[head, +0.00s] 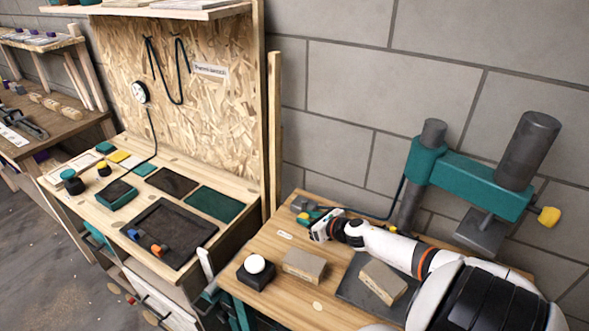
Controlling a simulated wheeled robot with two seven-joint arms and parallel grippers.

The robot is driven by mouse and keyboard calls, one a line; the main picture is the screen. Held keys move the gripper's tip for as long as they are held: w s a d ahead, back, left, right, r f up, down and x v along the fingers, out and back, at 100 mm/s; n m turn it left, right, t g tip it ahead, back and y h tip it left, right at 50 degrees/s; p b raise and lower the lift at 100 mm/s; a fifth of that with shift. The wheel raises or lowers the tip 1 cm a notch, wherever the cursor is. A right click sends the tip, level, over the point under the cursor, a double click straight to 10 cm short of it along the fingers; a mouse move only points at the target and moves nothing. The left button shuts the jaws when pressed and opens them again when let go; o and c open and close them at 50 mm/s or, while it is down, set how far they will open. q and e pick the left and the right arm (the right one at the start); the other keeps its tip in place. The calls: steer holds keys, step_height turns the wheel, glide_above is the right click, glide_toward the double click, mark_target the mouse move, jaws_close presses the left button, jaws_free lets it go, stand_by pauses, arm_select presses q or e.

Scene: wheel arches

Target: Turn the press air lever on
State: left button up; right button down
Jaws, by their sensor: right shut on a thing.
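A small air valve (301,205), grey and teal with a yellow part, sits at the back left of the right-hand wooden table, by the wall. My right arm reaches in from the lower right. Its gripper (318,226) is at the valve and shut on what looks like the press air lever. The jaws hide most of the lever, so its angle is unclear. A dark hose (375,214) runs from near the valve to the teal press (468,183) with dark cylinders at the right. My left gripper is not in view.
The table (262,243) carries a white ball on a black block (256,272), a tan block (303,265) and another (383,281) on a dark plate, below my arm. A workbench (120,195) with trays stands at left. A wooden post (274,130) rises between them.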

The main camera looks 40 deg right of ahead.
steer(key=d+n+y+b, duration=0.1)
steer(key=b, duration=0.1)
steer(key=s+d+n+y+b, duration=0.1)
steer(key=y+b, duration=0.1)
steer(key=b, duration=0.1)
steer(key=n+y+b, duration=0.1)
steer(key=n+b, duration=0.1)
steer(key=b, duration=0.1)
steer(key=shift+s+d+f+g+y, duration=0.3)
steer(key=shift+d+g, duration=0.1)
steer(key=shift+s+d+r+n+y+b, duration=0.1)
steer(key=shift+d+r+n+y+b, duration=0.25)
steer(key=shift+b, duration=0.5)
steer(key=shift+a+f, duration=0.1)
steer(key=c, duration=1.3)
jaws_free()
steer(key=shift+c, duration=0.2)
steer(key=shift+o, duration=1.4)
steer(key=shift+w+a, duration=0.1)
steer(key=shift+w, duration=0.15)
steer(key=shift+s, duration=0.15)
step_height(320, 180, up, 10)
steer(key=p, duration=0.1)
